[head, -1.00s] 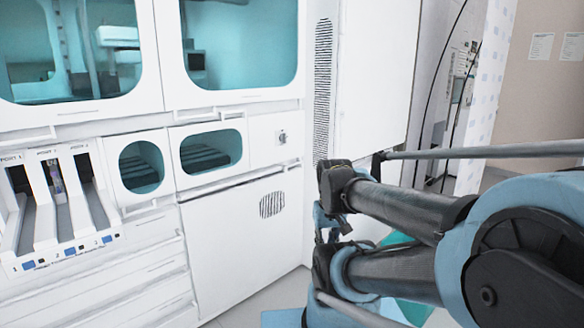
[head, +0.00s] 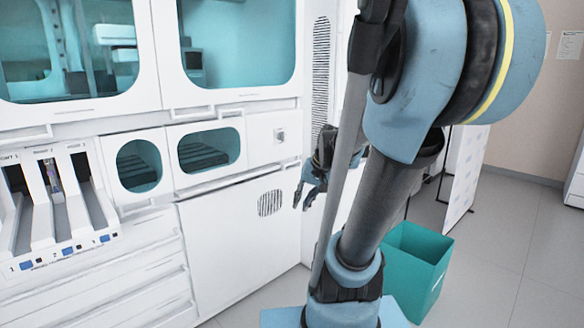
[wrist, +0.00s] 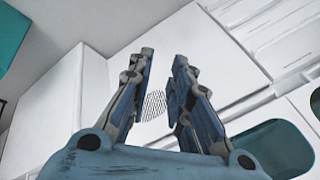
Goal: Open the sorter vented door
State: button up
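The vented door (head: 235,235) is the white lower panel of the sorter, with a dark slotted vent (head: 270,203) near its upper right. It looks shut, flush with the cabinet front. My gripper (head: 304,196) is in front of the door's right edge in the head view, to the right of the vent. In the wrist view my gripper (wrist: 164,58) has its two fingers apart with nothing between them. The door (wrist: 212,55) lies beyond the fingers there, and its vent (wrist: 153,105) shows through the gap. I see no contact with the door.
Two small windows (head: 208,150) sit above the door. Drawers and a slotted port rack (head: 62,215) are at the left. A tall vented side panel (head: 321,75) rises behind my arm. A teal bin (head: 418,262) stands on the floor at right, with open floor beyond.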

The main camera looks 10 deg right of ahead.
jog(key=w+d+r+m+t+y, duration=0.1)
jog(key=w+m+t+y, duration=0.1)
jog(key=w, duration=1.1)
jog(key=w+d+r+m+t+y, duration=0.1)
jog(key=w+r+m+t+y, duration=0.1)
jog(key=w, duration=1.1)
jog(key=w+d+f+m+t+y, duration=0.1)
jog(key=w+d+f+m+t, duration=0.1)
jog(key=w+d+f, duration=0.3)
jog(key=w+d+m+t, duration=0.1)
jog(key=w+d, duration=0.2)
jog(key=w, duration=0.5)
jog(key=w+d+f+m+t+y, duration=0.1)
jog(key=w+d+f+m+t, duration=0.1)
jog(key=w+d+f, duration=0.3)
jog(key=x, duration=0.6)
jog(key=r+x, duration=0.1)
jog(key=x, duration=0.5)
jog(key=r+x, duration=0.1)
jog(key=x, duration=0.5)
jog(key=shift+w+a+r, duration=0.1)
jog(key=shift+w+a, duration=0.1)
jog(key=shift+a, duration=0.05)
grip_shut()
jog(key=shift+a, duration=0.1)
